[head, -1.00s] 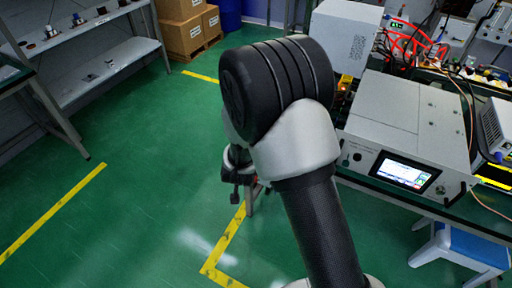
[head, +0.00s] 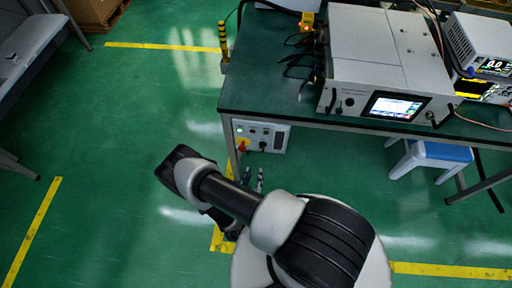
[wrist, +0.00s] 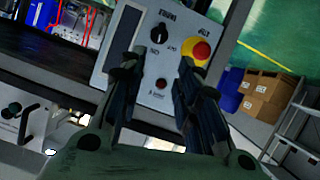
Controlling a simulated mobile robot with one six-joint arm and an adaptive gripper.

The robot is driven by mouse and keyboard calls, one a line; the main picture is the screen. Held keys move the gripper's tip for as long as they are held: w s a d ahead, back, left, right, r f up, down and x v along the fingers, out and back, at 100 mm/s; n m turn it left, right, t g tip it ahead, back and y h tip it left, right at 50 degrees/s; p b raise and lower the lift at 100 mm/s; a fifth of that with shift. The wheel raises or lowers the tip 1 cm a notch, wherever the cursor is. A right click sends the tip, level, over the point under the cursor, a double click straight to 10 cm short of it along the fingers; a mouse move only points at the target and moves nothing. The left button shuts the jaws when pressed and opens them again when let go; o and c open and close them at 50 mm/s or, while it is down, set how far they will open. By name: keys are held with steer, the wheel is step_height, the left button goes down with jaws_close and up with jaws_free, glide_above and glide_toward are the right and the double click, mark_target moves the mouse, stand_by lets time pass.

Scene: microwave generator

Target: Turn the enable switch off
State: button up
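A light grey control panel (head: 262,134) hangs under the table's front left edge. In the head view it has a green light, small round controls, a black knob (head: 263,145) and a red-and-yellow emergency button (head: 242,144). In the wrist view the panel (wrist: 127,32) appears tilted, with a black knob (wrist: 158,33), the emergency button (wrist: 202,50) and a small red control (wrist: 161,84). The labels are too small to tell which control is the enable switch. My gripper (head: 253,173) is open and empty in front of the panel; its fingers (wrist: 160,62) show apart, with panel controls between them.
The dark table (head: 290,95) carries a grey generator with a lit screen (head: 395,106). A yellow-black post (head: 223,42) stands at the table's left corner. A blue-and-white stool (head: 438,153) is under the table at right.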

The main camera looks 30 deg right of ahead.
mark_target(262, 147)
steer(key=b+x, duration=0.5)
steer(key=x, duration=1.2)
steer(key=shift+d+f, duration=0.1)
steer(key=shift+c, duration=0.3)
jaws_close()
